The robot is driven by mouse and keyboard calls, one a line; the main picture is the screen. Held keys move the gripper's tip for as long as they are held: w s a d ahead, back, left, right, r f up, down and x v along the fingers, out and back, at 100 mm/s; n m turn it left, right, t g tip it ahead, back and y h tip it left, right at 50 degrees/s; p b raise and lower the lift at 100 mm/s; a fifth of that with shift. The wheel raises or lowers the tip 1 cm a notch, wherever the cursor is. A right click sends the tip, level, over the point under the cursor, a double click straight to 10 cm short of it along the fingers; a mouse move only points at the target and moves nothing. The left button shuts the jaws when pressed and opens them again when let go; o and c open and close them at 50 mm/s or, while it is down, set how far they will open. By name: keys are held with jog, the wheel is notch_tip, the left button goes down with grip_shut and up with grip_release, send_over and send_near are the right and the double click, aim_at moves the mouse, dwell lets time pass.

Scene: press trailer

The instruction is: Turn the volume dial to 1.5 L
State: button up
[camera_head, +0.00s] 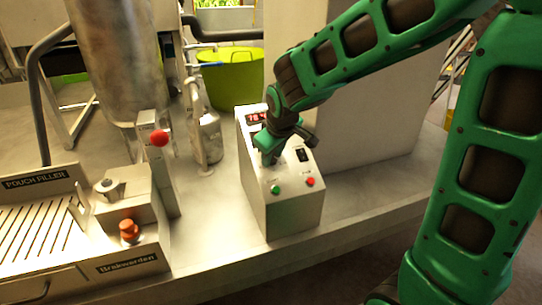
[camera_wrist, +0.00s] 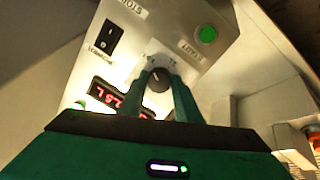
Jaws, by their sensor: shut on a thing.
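A round dial (camera_wrist: 158,82) with a dark face and a pale pointer line sits on the pale panel of the control box (camera_head: 291,213). The marks around it are too small to read, so I cannot tell its setting or whether it is the volume dial. My gripper (camera_wrist: 162,88) is shut on this dial, one finger on each side. In the head view my gripper (camera_head: 269,157) comes down onto the box top and hides the dial. A grey knob (camera_head: 106,187) stands on the pouch filler box at the left.
The control box also carries a red display (camera_head: 256,117), a black rocker switch (camera_head: 302,155), a green button (camera_head: 275,189) and a red button (camera_head: 310,181). A red-knobbed lever (camera_head: 159,138) and an orange button (camera_head: 129,230) stand to the left.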

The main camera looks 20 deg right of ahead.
jog(key=shift+d, duration=0.2)
jog(key=o, duration=1.1)
jog(key=shift+c, duration=0.2)
jog(key=shift+a, duration=0.1)
jog(key=v, duration=1)
jog(key=shift+r, duration=0.3)
jog(key=shift+s, duration=0.15)
jog(key=s+d+f+m+g, duration=0.2)
jog(key=s+d+f+m, duration=0.1)
jog(key=s+d, duration=0.5)
jog(key=s+d+f+m+g, duration=0.2)
jog(key=s+d+m, duration=0.3)
jog(key=s+d, duration=0.4)
jog(key=s+f, duration=0.1)
jog(key=s, duration=0.2)
jog(key=shift+f+m+g, duration=0.15)
jog(key=shift+m+g, duration=0.25)
jog(key=s+m, duration=0.1)
jog(key=s, duration=0.1)
jog(key=s+f+m, duration=0.1)
jog(key=s, duration=0.2)
jog(key=s+f+g+y, duration=0.1)
jog(key=s, duration=0.1)
jog(key=shift+s+d+m, duration=0.2)
jog(key=shift+d+m, duration=0.05)
jog(key=shift+m, duration=0.15)
jog(key=shift+c, duration=0.3)
